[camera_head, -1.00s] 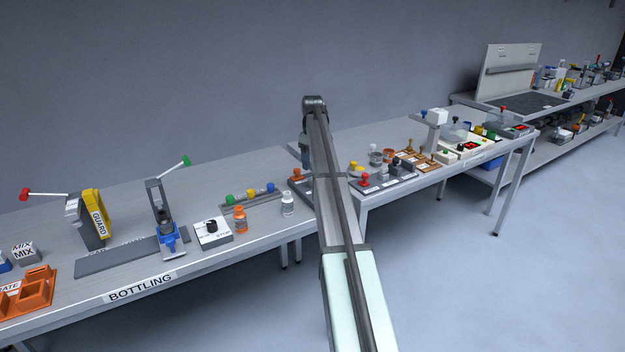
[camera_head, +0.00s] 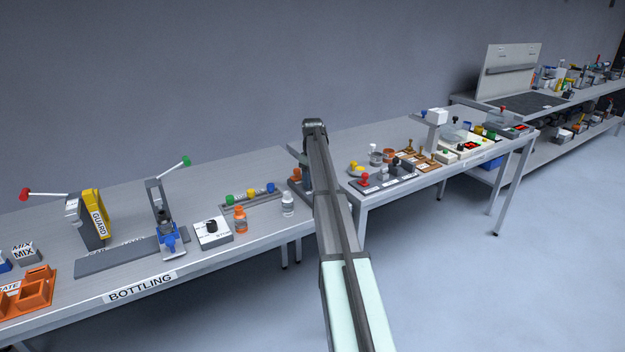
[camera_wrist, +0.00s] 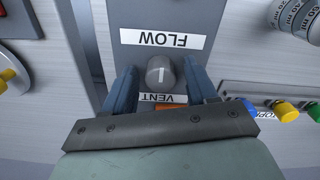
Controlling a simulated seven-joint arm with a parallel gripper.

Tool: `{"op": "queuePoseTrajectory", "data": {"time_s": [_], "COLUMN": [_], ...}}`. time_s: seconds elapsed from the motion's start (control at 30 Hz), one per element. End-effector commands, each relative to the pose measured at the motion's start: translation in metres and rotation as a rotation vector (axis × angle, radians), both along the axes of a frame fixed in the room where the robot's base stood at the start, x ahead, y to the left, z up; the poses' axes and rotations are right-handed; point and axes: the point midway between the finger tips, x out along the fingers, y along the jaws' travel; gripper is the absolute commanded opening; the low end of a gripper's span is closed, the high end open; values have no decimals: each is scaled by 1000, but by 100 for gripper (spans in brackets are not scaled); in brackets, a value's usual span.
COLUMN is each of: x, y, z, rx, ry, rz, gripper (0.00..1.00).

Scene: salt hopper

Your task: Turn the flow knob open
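In the wrist view the flow knob (camera_wrist: 160,72) is a small grey knob with a white mark. It sits on a dark grey plate (camera_wrist: 205,18) with an upside-down FLOW label (camera_wrist: 161,39). My gripper (camera_wrist: 160,68) is open, with one blue finger on each side of the knob and a visible gap to it. A VENT label (camera_wrist: 163,98) shows between the fingers, partly covered. In the head view my arm hides the knob, and the gripper is mostly hidden beside the plate (camera_head: 294,188).
A rail with coloured knobs (camera_head: 250,196), an orange bottle (camera_head: 240,219) and a white bottle (camera_head: 288,204) stand left of the arm. A red-knobbed block (camera_head: 365,181) stands on the table to the right. An orange piece (camera_wrist: 172,106) shows by the gripper's palm.

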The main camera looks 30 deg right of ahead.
Motion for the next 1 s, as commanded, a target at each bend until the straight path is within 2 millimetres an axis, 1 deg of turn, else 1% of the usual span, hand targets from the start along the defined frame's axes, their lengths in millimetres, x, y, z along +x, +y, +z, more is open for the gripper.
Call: {"op": "queuePoseTrajectory", "data": {"time_s": [0.03,0.07,0.53,0.77,1.0], "x": [0,0,0,0,0], "y": [0,0,0,0,0], "z": [0,0,0,0,0], "rx": [0,0,0,0,0], "ry": [0,0,0,0,0], "rz": [0,0,0,-21,-130], "gripper": [52,49,4,4,4]}}
